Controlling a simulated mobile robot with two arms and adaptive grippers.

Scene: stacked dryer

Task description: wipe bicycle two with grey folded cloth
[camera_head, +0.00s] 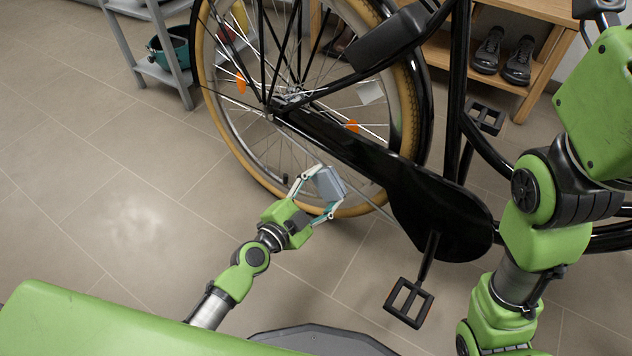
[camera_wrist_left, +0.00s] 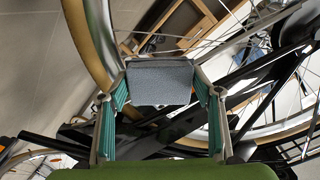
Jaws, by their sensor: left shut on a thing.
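The grey folded cloth (camera_head: 329,184) is held between the fingers of my left gripper (camera_head: 316,195), which is shut on it. The cloth also fills the space between the fingertips in the left wrist view (camera_wrist_left: 160,82). A black bicycle (camera_head: 345,150) with tan tyres stands in front of me. The cloth is in front of the lower part of its rear wheel (camera_head: 232,118); I cannot tell whether it touches the wheel. My right arm comes in at the right in the head view, but its gripper is not seen.
The bicycle's pedal (camera_head: 408,302) and chain case (camera_head: 440,222) stick out right of my left gripper. A grey shelf (camera_head: 172,72) with a teal pot (camera_head: 168,52) stands at the back left. A wooden rack (camera_head: 440,52) holds shoes (camera_head: 488,50). The tiled floor at left is clear.

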